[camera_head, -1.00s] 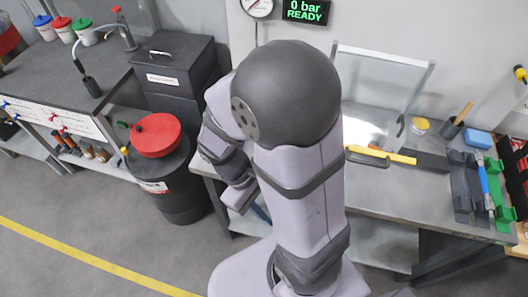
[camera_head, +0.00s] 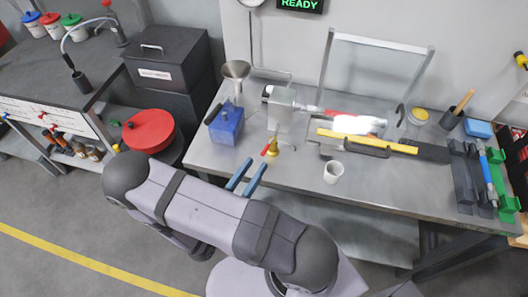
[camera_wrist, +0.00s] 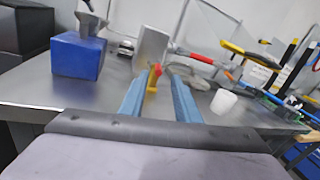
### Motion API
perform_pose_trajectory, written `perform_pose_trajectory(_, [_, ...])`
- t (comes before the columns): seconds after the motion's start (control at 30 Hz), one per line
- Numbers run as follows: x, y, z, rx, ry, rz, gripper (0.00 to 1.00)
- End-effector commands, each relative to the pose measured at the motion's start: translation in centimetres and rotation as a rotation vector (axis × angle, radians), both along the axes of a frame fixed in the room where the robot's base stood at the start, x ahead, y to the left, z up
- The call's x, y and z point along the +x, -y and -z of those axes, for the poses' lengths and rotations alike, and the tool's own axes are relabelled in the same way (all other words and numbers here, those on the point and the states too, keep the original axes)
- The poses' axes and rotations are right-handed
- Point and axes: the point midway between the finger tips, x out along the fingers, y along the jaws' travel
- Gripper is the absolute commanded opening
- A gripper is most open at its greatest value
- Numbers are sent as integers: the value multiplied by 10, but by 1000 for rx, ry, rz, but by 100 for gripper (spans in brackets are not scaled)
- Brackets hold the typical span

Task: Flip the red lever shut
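A small brass-yellow fitting (camera_head: 273,146) stands on the steel bench, with a short red lever (camera_head: 265,151) at its lower left. In the wrist view the red lever (camera_wrist: 157,69) and the yellow fitting (camera_wrist: 151,82) show between my fingertips, farther off. The lever's exact angle is too small to tell. My gripper (camera_head: 251,171), with two blue fingers, is open and empty at the bench's front edge, short of the fitting and apart from it. Its fingers also show in the wrist view (camera_wrist: 157,80).
A blue block (camera_head: 226,126) with a funnel behind it stands left of the fitting; a grey metal box (camera_head: 281,108) stands behind it. Bare bench lies around the fitting's front.

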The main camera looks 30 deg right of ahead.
Motion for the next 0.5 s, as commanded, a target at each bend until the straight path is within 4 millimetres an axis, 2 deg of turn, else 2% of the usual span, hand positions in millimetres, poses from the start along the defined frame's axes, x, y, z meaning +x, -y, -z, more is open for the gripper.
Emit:
perform_pose_trajectory(0.27, [3,0,1,-6,-4,-15,29])
perform_pose_trajectory(0.5, [11,16,-1,-7,-6,-10,29])
